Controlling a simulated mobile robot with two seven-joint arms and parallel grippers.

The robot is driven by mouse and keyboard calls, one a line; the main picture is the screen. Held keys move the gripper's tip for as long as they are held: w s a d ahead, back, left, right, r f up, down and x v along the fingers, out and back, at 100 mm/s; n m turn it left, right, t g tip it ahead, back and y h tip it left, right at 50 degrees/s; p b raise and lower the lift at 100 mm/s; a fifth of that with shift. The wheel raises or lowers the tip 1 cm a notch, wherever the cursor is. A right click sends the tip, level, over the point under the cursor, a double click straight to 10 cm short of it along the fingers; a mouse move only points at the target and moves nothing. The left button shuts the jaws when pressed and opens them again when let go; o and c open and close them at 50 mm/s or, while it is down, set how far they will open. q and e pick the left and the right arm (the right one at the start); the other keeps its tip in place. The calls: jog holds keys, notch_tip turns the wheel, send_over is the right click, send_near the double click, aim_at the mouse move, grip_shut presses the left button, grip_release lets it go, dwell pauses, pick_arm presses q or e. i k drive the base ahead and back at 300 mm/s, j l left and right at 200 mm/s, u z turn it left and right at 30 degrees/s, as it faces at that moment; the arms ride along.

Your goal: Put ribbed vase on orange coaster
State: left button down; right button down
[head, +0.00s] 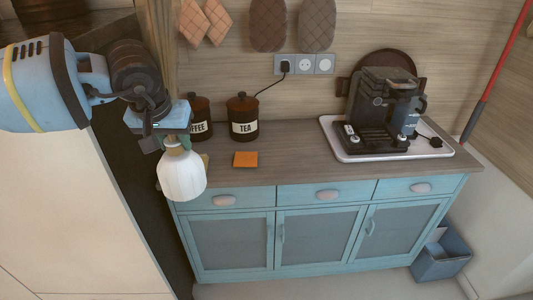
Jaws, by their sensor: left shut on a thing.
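My left gripper (163,138) comes in from the upper left and points down. It is shut on the neck of the white ribbed vase (182,176), which hangs upright in front of the cabinet's left end, clear of any surface in the picture. The orange coaster (245,159) lies flat on the wooden countertop, to the right of the vase, near the front edge. Nothing stands on it. My right gripper is not in view.
Dark canisters marked COFFEE (200,118) and TEA (242,119) stand behind the coaster. A coffee machine (378,105) sits on a white tray (345,155) at the right. The countertop (290,150) between coaster and tray is clear. A yellowish item (205,160) shows partly beside the vase.

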aim_at(245, 158)
jog(key=i+l+u, duration=0.8)
jog(key=i+l, duration=0.05)
jog(key=l, duration=0.1)
